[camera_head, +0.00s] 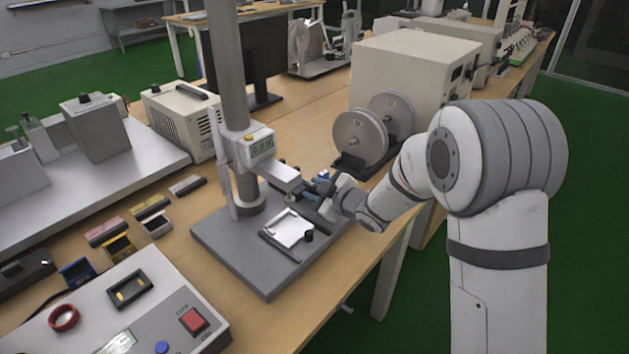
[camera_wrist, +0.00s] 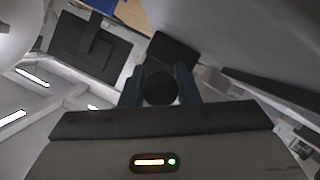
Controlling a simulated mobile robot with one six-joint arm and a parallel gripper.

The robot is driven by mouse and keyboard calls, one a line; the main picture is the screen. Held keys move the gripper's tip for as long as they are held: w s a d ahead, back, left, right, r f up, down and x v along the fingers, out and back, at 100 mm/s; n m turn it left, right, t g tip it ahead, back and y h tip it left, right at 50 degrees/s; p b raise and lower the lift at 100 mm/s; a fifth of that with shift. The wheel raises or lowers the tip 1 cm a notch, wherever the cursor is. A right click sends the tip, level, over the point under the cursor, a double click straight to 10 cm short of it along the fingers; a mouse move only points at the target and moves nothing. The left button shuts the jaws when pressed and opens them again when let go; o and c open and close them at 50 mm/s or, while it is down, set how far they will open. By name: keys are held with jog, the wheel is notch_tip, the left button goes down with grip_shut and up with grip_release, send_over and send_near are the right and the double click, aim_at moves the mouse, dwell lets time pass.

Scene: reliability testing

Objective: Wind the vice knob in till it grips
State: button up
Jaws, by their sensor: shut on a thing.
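In the wrist view a round dark knob (camera_wrist: 160,89) sits between the two fingers of my gripper (camera_wrist: 160,80), which is shut on it. Behind the knob is a dark block (camera_wrist: 173,52), which looks like part of the vice. In the head view my gripper (camera_head: 322,188) reaches in from the right to the test stand, low beside its column, just under the grey arm with the display. My gripper and wrist cover the knob there, and the vice is mostly hidden. Whether the vice jaws touch anything cannot be made out.
The stand's grey base (camera_head: 225,250) carries a plate with a white sheet (camera_head: 287,229) and a small black cylinder (camera_head: 308,236). Two metal discs (camera_head: 360,137) stand behind my wrist. Small coloured blocks (camera_head: 107,231) and a control box (camera_head: 120,320) lie to the left.

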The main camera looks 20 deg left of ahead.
jog(key=shift+r, duration=0.1)
jog(key=o, duration=1)
jog(key=shift+c, duration=0.2)
jog(key=v, duration=0.7)
jog(key=shift+s+d+r, duration=0.1)
jog(key=shift+s+d, duration=0.1)
jog(key=shift+d, duration=0.1)
